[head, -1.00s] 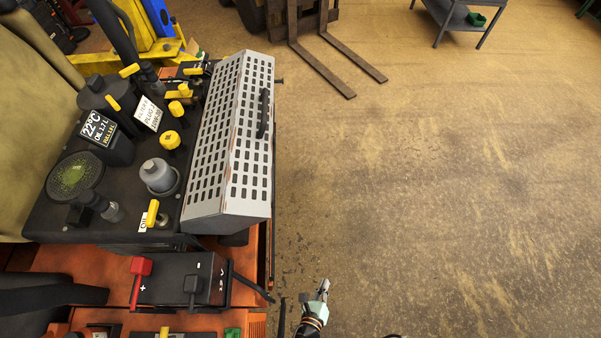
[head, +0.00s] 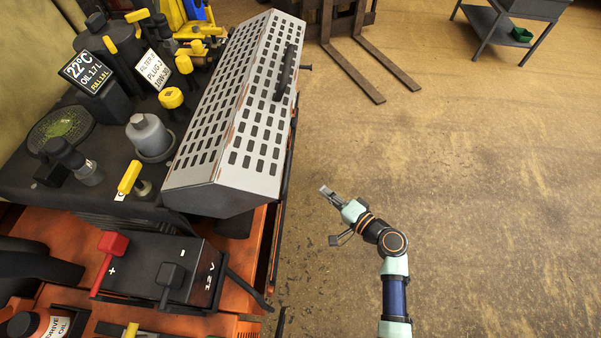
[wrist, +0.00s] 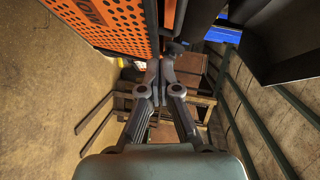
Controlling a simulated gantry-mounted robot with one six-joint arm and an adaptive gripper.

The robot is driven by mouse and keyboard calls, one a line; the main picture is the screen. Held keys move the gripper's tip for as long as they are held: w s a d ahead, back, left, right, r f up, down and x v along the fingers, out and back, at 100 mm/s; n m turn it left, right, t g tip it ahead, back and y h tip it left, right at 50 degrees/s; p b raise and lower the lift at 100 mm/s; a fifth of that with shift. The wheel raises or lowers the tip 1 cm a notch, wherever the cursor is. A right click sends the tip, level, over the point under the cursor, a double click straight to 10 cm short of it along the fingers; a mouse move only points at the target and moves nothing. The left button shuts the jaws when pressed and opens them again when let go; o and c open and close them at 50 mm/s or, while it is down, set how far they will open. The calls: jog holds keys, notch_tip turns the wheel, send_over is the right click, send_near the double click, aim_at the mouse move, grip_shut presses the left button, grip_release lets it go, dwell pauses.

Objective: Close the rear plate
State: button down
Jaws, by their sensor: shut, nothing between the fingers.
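A grey slotted metal plate (head: 235,110) with a black handle (head: 287,72) slopes along the right edge of the mower's dark engine deck in the head view. I take it for the rear plate; whether it is latched I cannot tell. My gripper (head: 326,190) is to the right of the plate's near end, apart from it, over the floor. In the wrist view my gripper (wrist: 158,65) is shut and empty, its fingertips together. An orange perforated panel (wrist: 110,20) with dark lettering is close by at the upper left there.
A battery (head: 155,265) with a red terminal cap (head: 112,243) sits at the near left. An oil bottle (head: 40,325) is at the lower left. Forks (head: 385,65) and a trolley (head: 515,45) stand at the back. The floor on the right is clear.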

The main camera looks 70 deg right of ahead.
jog(key=w+d+m+h+p, duration=0.1)
jog(key=w+d, duration=0.4)
jog(key=w, duration=0.6)
jog(key=shift+r+m, duration=0.3)
jog(key=shift+r, duration=0.15)
